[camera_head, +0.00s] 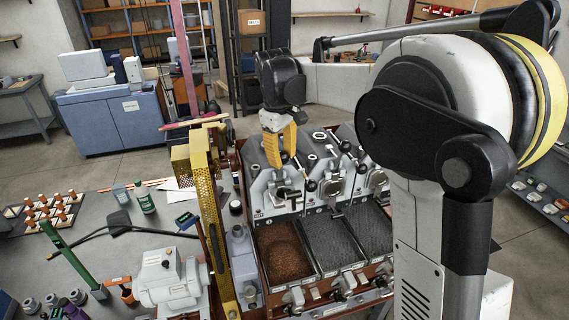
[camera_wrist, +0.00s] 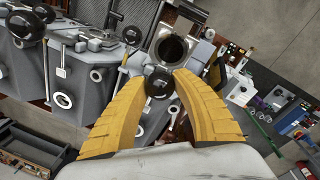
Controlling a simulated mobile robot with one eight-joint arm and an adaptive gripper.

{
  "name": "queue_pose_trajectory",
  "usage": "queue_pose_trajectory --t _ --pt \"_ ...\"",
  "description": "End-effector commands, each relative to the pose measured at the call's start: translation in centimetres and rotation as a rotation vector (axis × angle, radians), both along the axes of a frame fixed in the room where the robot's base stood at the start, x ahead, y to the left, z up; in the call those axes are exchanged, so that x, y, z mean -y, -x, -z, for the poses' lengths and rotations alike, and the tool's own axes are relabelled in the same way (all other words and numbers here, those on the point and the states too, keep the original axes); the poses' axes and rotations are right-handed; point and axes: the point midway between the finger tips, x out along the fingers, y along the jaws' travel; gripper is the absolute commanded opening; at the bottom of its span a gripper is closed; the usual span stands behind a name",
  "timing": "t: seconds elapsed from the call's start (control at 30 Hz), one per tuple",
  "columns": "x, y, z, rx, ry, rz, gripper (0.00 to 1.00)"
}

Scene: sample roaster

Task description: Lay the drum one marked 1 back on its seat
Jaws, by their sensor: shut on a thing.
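My gripper (camera_head: 281,160) is above the leftmost unit (camera_head: 266,190) of the roaster in the head view. In the wrist view its yellow fingers (camera_wrist: 160,78) are closed on a black ball knob (camera_wrist: 158,86). Just beyond the knob is a round, open metal drum mouth (camera_wrist: 173,47), which I take to be drum one; its inside looks empty. I cannot read a 1 on it. The fingers hide much of the knob and drum in the head view, so the drum's exact tilt and its seat cannot be made out.
A tray of brown beans (camera_head: 284,252) lies before the leftmost unit, with dark trays (camera_head: 331,243) to its right. Other roaster units with black-knobbed levers (camera_head: 345,147) stand close by. A yellow perforated upright (camera_head: 213,205) and a grey motor (camera_head: 172,280) stand at left.

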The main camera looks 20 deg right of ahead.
Motion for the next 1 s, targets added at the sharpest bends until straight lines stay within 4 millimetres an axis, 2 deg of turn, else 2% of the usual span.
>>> queue_pose_trajectory --t 0.33,0.37,0.43,0.77,0.87,1.0 --pt "0.2 -0.4 -0.3 0.008 0.003 0.001 0.0" --pt "0.2 -0.4 -0.3 0.008 0.003 0.001 0.34" --pt "0.1 -0.4 -0.3 0.008 0.003 0.001 0.56" --pt "0.0 -0.2 -0.3 0.005 0.002 0.001 0.56" --pt "0.0 -0.2 -1.2 0.005 0.002 0.0 0.56" --pt "-0.3 0.0 -3.8 0.005 0.002 0.001 0.56"
